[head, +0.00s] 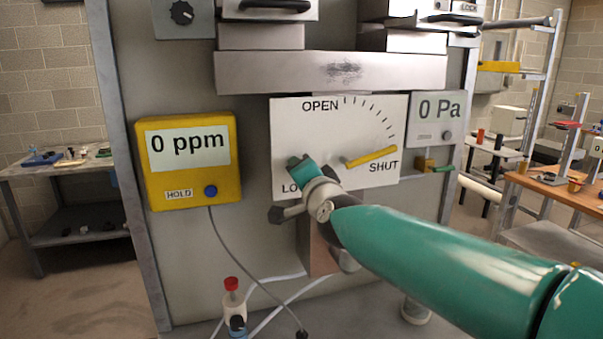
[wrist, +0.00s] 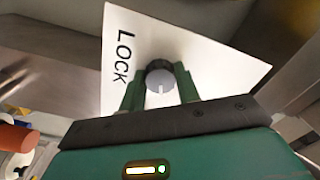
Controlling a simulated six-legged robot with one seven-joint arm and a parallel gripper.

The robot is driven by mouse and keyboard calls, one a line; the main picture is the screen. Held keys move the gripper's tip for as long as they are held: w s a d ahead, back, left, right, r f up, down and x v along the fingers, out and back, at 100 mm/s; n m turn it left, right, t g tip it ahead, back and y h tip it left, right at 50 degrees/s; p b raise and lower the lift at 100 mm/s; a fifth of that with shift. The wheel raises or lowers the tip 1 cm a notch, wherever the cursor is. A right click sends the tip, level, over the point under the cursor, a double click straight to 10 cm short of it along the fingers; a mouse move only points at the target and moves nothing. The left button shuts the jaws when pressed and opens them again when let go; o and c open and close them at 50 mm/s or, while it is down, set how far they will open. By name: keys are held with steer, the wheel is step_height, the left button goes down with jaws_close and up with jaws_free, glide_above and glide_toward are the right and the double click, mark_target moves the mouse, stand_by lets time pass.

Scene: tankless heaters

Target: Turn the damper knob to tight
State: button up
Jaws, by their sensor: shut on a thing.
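The white damper plate (head: 340,120) reads OPEN at the top and SHUT at the right, with tick marks in an arc between. Its yellow lever (head: 371,156) slants slightly upward to the right, close to SHUT. A round grey knob (wrist: 160,79) with a white line sits beside the word LOCK on the plate. In the wrist view the line runs toward the bottom of the picture. My gripper (wrist: 160,85) is shut on this knob, one green finger on each side. In the head view my gripper (head: 299,167) hides the knob and part of LOCK.
A yellow meter (head: 188,163) reading 0 ppm hangs left of the plate, its cable hanging below. A grey gauge (head: 437,119) reading 0 Pa is at the right. A red-capped bottle (head: 233,300) stands below. A metal duct (head: 330,73) crosses above the plate.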

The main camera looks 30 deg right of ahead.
steer(key=m, duration=0.8)
stand_by(0.4)
steer(key=o, duration=0.9)
steer(key=shift+s, duration=0.1)
steer(key=shift+o, duration=0.3)
steer(key=v, duration=1.3)
steer(key=shift+s+a, duration=0.15)
steer(key=shift+s, duration=0.15)
